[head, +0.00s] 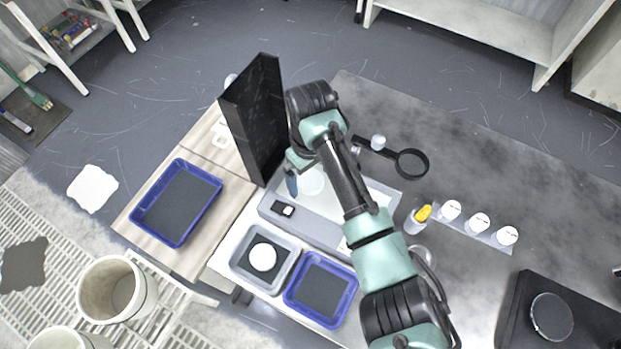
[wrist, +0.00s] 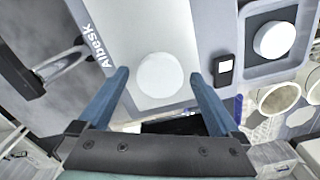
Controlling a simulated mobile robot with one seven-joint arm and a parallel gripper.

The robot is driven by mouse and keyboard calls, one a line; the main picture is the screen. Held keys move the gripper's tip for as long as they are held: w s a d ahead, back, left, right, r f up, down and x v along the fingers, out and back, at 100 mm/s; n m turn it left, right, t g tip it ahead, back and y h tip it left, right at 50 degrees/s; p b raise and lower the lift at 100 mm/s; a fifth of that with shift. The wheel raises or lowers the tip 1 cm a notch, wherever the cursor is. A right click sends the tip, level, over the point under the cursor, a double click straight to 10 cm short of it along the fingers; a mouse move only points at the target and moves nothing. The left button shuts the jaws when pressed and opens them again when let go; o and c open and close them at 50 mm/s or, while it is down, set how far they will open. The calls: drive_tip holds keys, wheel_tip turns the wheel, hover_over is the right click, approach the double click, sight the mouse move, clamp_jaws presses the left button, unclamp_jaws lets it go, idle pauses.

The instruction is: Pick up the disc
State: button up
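A white disc (head: 263,257) lies in a grey tray; it also shows in the wrist view (wrist: 273,40), right of my gripper. A second pale round piece (wrist: 160,74) is on the light plate of a grey device marked "Albesk" (wrist: 118,20). I cannot tell whether it is a loose disc or part of the device. My gripper (wrist: 159,76) is open, with its blue fingers apart on either side of this round piece in the picture. Nothing is held. In the head view my gripper (head: 291,182) is above the device, partly hidden by my arm.
A tall black panel (head: 256,118) stands close beside my gripper. Blue trays (head: 211,207) (head: 350,296) lie left and front. A black magnifier (head: 411,163), a cup with a yellow item (head: 416,219) and white-topped containers (head: 479,222) are right of my arm. A black machine (head: 515,315) is far right.

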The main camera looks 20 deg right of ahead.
drive_tip(key=c, duration=1.4)
